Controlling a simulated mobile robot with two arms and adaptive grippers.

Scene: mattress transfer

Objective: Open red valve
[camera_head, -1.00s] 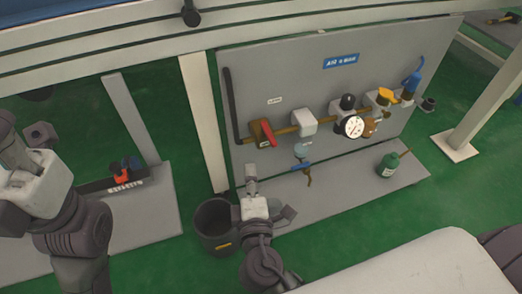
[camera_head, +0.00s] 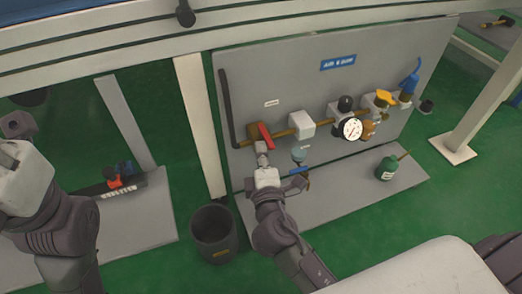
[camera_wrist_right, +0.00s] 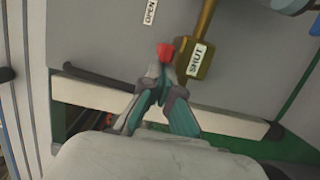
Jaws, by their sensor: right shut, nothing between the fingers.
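The red valve handle (camera_head: 266,134) sits on a brass valve body on the upright grey panel. In the right wrist view the red handle's tip (camera_wrist_right: 165,51) lies just beyond my fingertips, beside the brass body with a SHUT label (camera_wrist_right: 197,60). An OPEN label (camera_wrist_right: 150,12) is on the panel above. My right gripper (camera_head: 261,150) is shut and empty just below the handle; its fingertips (camera_wrist_right: 160,72) are together. Whether they touch the handle is unclear. My left gripper (camera_head: 17,125) is at the far left edge, partly cut off, and its jaws are unclear.
A brass pipe (camera_head: 283,133) runs right from the valve to a white block (camera_head: 302,124), a round gauge (camera_head: 351,129) and other fittings. A dark bucket (camera_head: 213,233) stands on the floor. A green bottle (camera_head: 387,168) stands on the panel's base.

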